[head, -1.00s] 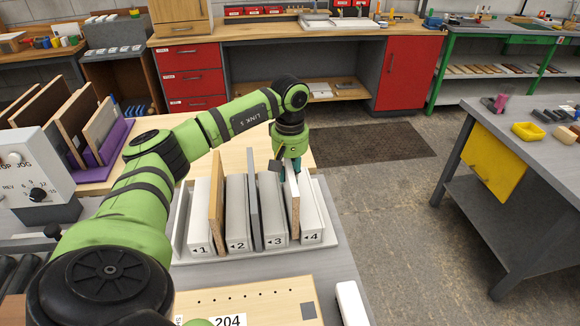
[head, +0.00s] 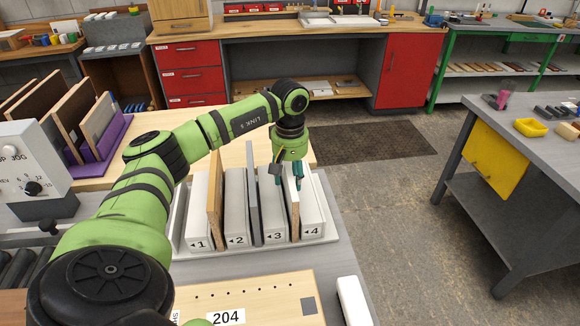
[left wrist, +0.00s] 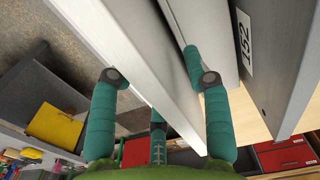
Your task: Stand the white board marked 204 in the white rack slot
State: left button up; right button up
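The white rack (head: 182,243) stands on the near table and has slots marked 1 to 4 on its blocks. A thin board with a pale face and wood-coloured edge (head: 294,222) stands upright between blocks 3 and 4. No number on it is readable. My left gripper (head: 288,178) is above this board. In the left wrist view its teal fingers (left wrist: 155,80) are spread on either side of a white panel (left wrist: 130,60), with gaps showing. A 204 label (head: 226,317) sits on a light wooden panel (head: 265,290) in front of the rack. My right gripper is out of view.
A brown board (head: 216,200) and a grey board (head: 253,200) stand in other slots. A purple rack (head: 110,150) with boards is at left. A white block (head: 352,300) lies at the front right.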

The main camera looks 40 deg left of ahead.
pick_arm(q)
notch_tip(320, 180, up, 12)
jog(key=shift+r, duration=0.1)
dwell(0.6)
dwell(0.5)
